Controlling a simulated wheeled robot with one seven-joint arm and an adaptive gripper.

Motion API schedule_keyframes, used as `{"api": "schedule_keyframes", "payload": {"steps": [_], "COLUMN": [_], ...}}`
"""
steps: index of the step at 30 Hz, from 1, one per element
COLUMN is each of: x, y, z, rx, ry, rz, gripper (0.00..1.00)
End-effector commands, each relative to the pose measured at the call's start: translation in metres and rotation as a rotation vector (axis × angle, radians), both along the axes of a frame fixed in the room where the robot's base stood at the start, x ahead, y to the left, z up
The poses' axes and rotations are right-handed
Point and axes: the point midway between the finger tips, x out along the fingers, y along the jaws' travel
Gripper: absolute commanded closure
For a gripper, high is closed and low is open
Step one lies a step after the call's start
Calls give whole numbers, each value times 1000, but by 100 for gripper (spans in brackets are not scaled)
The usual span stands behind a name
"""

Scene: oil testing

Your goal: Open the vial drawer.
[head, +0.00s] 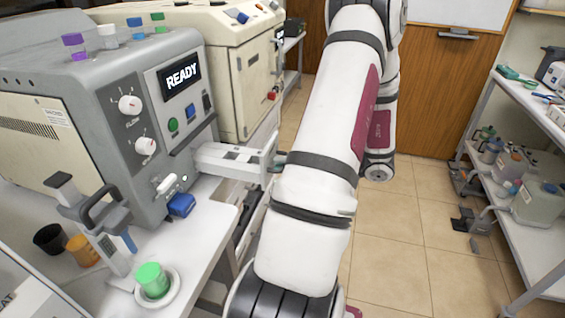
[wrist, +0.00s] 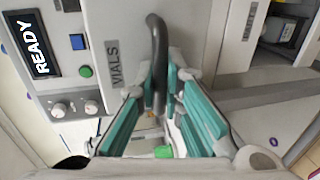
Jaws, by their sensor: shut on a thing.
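The vial drawer (head: 232,153) juts out from the right side of the grey testing machine (head: 130,105), pulled partly out, with dark square marks on its top. Its front panel, labelled VIALS, fills the upper middle of the wrist view (wrist: 115,25). A dark bar handle (wrist: 158,35) stands on that panel. My gripper (wrist: 165,85) is shut on the handle, with one teal finger on each side of it. In the head view my arm hides most of the gripper. How far the drawer is out is hard to judge.
A cream machine (head: 235,70) stands behind the grey one. A shelf cart (head: 535,180) with bottles is at the right. The tiled floor (head: 405,230) between is clear.

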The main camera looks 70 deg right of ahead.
Motion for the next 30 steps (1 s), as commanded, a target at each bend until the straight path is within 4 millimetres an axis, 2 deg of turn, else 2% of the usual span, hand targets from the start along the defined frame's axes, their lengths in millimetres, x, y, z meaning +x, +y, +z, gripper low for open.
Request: {"api": "schedule_keyframes", "payload": {"steps": [1, 3, 12, 16, 20, 30], "x": [0, 0, 0, -8, -27, -92], "y": [0, 0, 0, -2, -3, -8], "z": [-1, -1, 0, 1, 5, 19], "rx": [0, 0, 0, -2, -2, -1], "ry": [1, 2, 1, 1, 2, 3], "rz": [0, 0, 0, -3, -4, -2], "gripper": [100, 82, 82, 82, 82, 82]}}
